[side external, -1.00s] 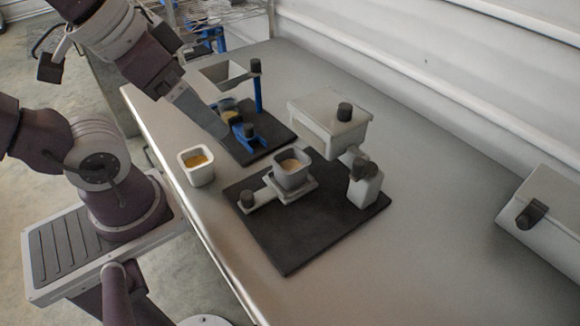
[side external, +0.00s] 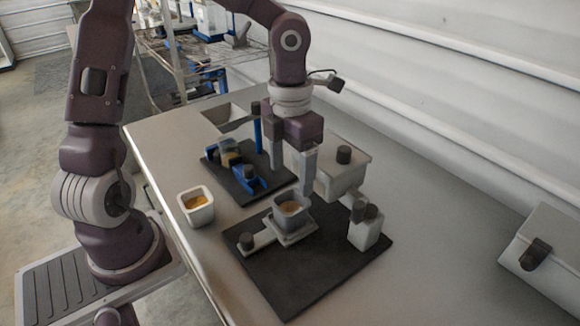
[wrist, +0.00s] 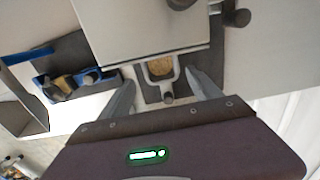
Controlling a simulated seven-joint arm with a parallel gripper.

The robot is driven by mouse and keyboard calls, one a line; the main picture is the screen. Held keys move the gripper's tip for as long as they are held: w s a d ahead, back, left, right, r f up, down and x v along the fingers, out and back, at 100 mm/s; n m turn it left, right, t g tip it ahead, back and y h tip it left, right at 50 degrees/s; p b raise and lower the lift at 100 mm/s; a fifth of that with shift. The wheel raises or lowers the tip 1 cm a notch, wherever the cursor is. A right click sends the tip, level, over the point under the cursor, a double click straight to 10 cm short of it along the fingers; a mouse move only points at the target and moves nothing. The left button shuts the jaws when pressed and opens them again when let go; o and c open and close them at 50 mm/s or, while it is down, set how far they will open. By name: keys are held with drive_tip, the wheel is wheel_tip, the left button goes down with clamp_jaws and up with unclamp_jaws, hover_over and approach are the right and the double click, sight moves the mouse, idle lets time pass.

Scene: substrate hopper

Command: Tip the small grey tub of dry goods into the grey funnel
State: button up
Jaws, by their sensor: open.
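The small grey tub (side external: 291,207) holds tan dry goods and sits upright on a light square platform on the black base plate. Its contents also show in the wrist view (wrist: 160,68), between my fingertips. My gripper (side external: 291,180) points down, open and empty, above and just behind the tub. Its fingers also show in the wrist view (wrist: 160,77), one on each side of the tub, and I cannot tell whether they touch it. The grey funnel (side external: 228,117) stands at the back left beside a blue post. It shows at the left edge of the wrist view (wrist: 18,117).
A white tub (side external: 197,212) with yellow contents stands at the table's left edge. A blue fixture (side external: 246,182) is on a dark plate. A grey lidded box (side external: 345,178) stands close behind my gripper. Another grey box (side external: 545,245) is far right.

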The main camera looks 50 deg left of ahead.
wheel_tip(320, 180, down, 9)
drive_tip(key=shift+r, duration=0.15)
idle(0.4)
drive_tip(key=c, duration=1)
drive_tip(key=shift+r, duration=0.15)
drive_tip(key=shift+c, duration=0.6)
drive_tip(key=shift+s+r, duration=0.1)
drive_tip(key=shift+r, duration=2.25)
drive_tip(key=shift+r, duration=1.35)
drive_tip(key=shift+c, duration=0.6)
